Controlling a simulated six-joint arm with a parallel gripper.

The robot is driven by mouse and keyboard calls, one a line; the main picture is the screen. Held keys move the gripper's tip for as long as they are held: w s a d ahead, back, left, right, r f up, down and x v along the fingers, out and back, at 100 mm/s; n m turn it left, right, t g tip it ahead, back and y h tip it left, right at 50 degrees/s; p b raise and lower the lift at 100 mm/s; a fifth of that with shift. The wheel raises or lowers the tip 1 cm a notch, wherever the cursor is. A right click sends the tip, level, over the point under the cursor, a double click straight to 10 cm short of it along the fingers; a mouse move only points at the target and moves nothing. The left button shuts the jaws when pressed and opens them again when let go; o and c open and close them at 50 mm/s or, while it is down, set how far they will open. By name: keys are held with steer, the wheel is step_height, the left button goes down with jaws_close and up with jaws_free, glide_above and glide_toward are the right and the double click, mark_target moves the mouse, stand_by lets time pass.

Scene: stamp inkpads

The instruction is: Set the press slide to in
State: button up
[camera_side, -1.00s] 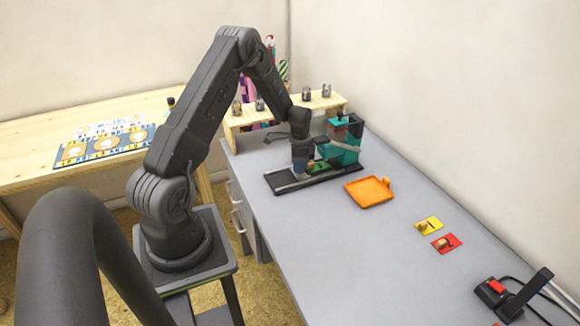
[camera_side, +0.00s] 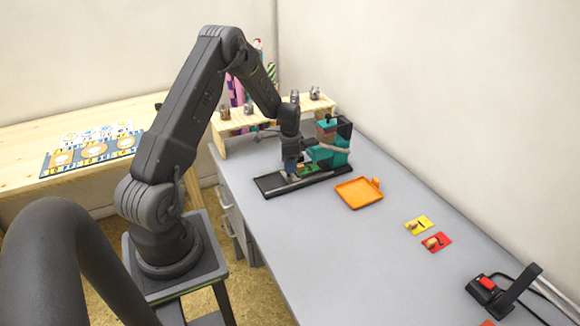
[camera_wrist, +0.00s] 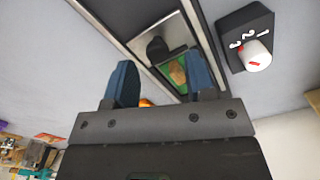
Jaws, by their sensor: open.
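The press stands at the far end of the grey desk in the side view. It has a teal body (camera_side: 330,157) and a long black base track (camera_side: 271,184) reaching left from it. The slide with a green pad (camera_side: 307,170) lies on the track, just left of the teal body. My gripper (camera_side: 291,176) points down over the track, beside the green pad. In the wrist view my gripper (camera_wrist: 162,82) has its two blue fingers apart. The green pad (camera_wrist: 173,72) and a dark knob (camera_wrist: 157,48) show between them; contact cannot be told.
A black box with a white dial (camera_wrist: 257,55) stands beside the track. An orange tray (camera_side: 358,192), a yellow card (camera_side: 419,225) and a red card (camera_side: 436,242) lie nearer on the desk. A wooden shelf (camera_side: 250,122) with jars stands behind. The desk's left front is clear.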

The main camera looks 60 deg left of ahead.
step_height(320, 180, up, 12)
stand_by(0.3)
steer(key=s+d+r+n+t+y, duration=0.1)
steer(key=s+d+r, duration=0.1)
steer(key=d+r, duration=0.55)
steer(key=s+d+r+n+t, duration=0.1)
steer(key=s+d+r, duration=0.1)
steer(key=d+r, duration=0.55)
steer(key=s+d+r+n+t+h, duration=0.1)
steer(key=s+d+r+n+t, duration=0.1)
steer(key=s+d, duration=1.3)
steer(key=shift+s+d+r+n+t, duration=0.25)
steer(key=shift+d+t, duration=0.2)
steer(key=shift+t, duration=0.35)
